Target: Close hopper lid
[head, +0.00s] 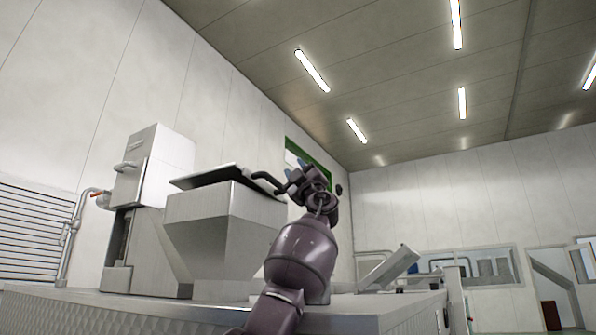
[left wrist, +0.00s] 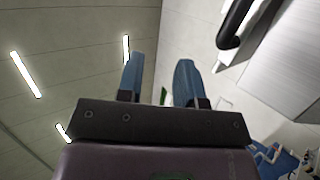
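The hopper (head: 226,205) is a grey metal funnel-shaped bin standing on a raised platform in the head view. Its lid (head: 208,176) is a flat plate at the top, slightly tilted, with a dark gap under its edge. A dark curved handle (head: 268,181) sticks out at the lid's right side; a black curved bar, seemingly this handle, shows in the left wrist view (left wrist: 234,28). My left gripper (head: 297,170) is just right of the handle, apart from it. Its two blue fingers (left wrist: 160,65) are spread with nothing between them. My right gripper is not in view.
A tall grey machine cabinet (head: 157,165) with an orange-handled pipe stands left of the hopper. The platform (head: 130,308) runs along the front. A tilted metal chute (head: 390,268) lies to the right. Space above the hopper is free.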

